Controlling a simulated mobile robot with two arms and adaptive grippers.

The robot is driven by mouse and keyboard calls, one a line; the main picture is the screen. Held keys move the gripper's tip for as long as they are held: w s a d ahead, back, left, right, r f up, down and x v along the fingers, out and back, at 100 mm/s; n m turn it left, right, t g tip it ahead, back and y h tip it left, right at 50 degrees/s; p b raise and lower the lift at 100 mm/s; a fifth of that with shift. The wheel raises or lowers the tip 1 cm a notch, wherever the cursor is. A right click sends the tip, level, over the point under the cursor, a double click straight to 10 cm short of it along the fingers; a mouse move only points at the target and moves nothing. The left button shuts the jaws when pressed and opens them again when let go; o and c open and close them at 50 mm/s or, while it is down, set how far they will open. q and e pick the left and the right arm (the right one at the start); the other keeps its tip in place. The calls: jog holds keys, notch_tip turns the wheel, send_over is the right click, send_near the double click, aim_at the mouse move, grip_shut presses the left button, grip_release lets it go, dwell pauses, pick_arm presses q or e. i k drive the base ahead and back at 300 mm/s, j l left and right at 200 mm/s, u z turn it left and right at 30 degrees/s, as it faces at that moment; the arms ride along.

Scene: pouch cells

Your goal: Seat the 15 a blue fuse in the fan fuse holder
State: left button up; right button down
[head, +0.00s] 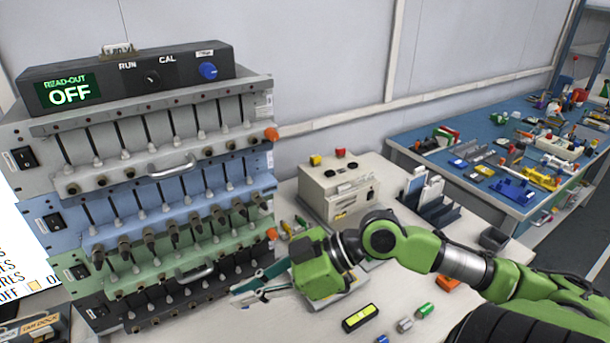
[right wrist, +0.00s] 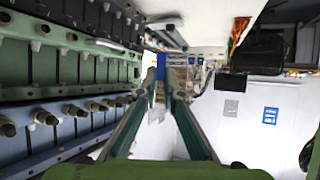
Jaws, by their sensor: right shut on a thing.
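My right gripper (head: 245,294) is low in front of the rack, beside its dark bottom tier. In the right wrist view its two long fingers (right wrist: 161,88) close in on a small blue piece (right wrist: 160,67), which looks like the blue fuse. The gripper is shut on it. Its rating cannot be read, and in the head view the piece is too small to make out. I cannot pick out the fan fuse holder for certain in either view. My left gripper is not in view.
The tiered rack (head: 150,190) with knobs and handles fills the left; its read-out shows OFF. A beige box (head: 338,190) and a dark slotted stand (head: 430,212) stand behind my right arm. A yellow-black block (head: 360,318) and small cylinders lie on the white bench in front.

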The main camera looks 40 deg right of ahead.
aim_at(330, 172)
jog(key=l+u, duration=0.35)
jog(key=k+l+u, duration=0.15)
jog(key=u, duration=0.2)
jog(key=k+l, duration=0.15)
jog(key=l, duration=0.25)
jog(key=k+l+u, duration=0.15)
jog(key=l, duration=0.2)
jog(key=k+l, duration=0.15)
jog(key=l, duration=0.25)
jog(key=k+l+u, duration=0.1)
jog(key=l, duration=0.25)
jog(key=k+l, duration=0.25)
jog(key=l+u, duration=0.05)
jog(key=l, duration=0.05)
